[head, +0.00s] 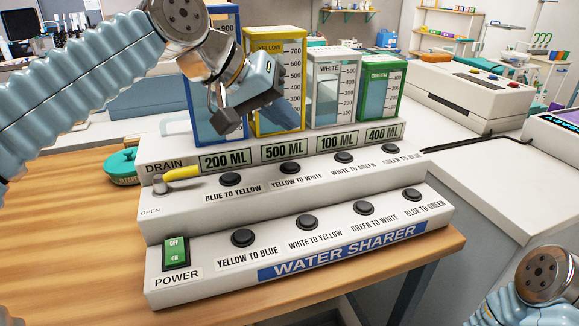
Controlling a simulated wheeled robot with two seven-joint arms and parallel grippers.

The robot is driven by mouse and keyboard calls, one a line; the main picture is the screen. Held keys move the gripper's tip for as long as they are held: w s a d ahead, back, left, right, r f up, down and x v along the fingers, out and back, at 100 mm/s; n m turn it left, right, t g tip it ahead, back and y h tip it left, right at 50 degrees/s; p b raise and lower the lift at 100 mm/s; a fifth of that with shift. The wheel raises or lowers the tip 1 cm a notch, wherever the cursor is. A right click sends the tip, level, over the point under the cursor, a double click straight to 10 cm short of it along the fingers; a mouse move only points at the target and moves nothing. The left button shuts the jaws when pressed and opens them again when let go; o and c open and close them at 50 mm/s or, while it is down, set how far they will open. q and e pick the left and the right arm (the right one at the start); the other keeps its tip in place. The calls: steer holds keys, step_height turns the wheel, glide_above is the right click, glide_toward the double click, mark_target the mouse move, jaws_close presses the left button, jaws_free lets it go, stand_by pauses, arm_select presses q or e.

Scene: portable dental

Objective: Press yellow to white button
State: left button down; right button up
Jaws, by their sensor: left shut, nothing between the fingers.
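The yellow to white button (311,167) is a round black button on the upper step of the white water sharer (185,289), above its printed label. My left gripper (222,122) is shut and empty, held in the air in front of the blue and yellow tanks, above and left of the button and apart from it. The yellow tank (287,48) and the white tank (334,72) stand behind the button row. The 500 ML display (284,152) and 100 ML display (337,139) sit below them. My right gripper is out of view; only part of that arm shows at bottom right.
Other black buttons flank it, such as blue to yellow (230,179) and white to green (344,157). A yellow drain lever (182,173) and a green power switch (176,252) are at left. The green tank (395,91) stands at right. A teal round object (121,166) lies on the wooden table.

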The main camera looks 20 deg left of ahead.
mark_target(285, 165)
arm_select(q)
step_height(285, 165, down, 3)
steer(key=shift+f+b, duration=0.1)
steer(key=shift+b, duration=1.15)
steer(key=shift+f+b, duration=0.7)
steer(key=shift+f, duration=0.2)
steer(key=shift+f, duration=0.15)
steer(key=shift+f, duration=0.25)
steer(key=shift+f+b, duration=0.45)
steer(key=shift+b, duration=0.15)
stand_by(0.6)
steer(key=shift+r, duration=0.15)
steer(key=shift+r+p, duration=0.75)
steer(key=shift+p, duration=0.1)
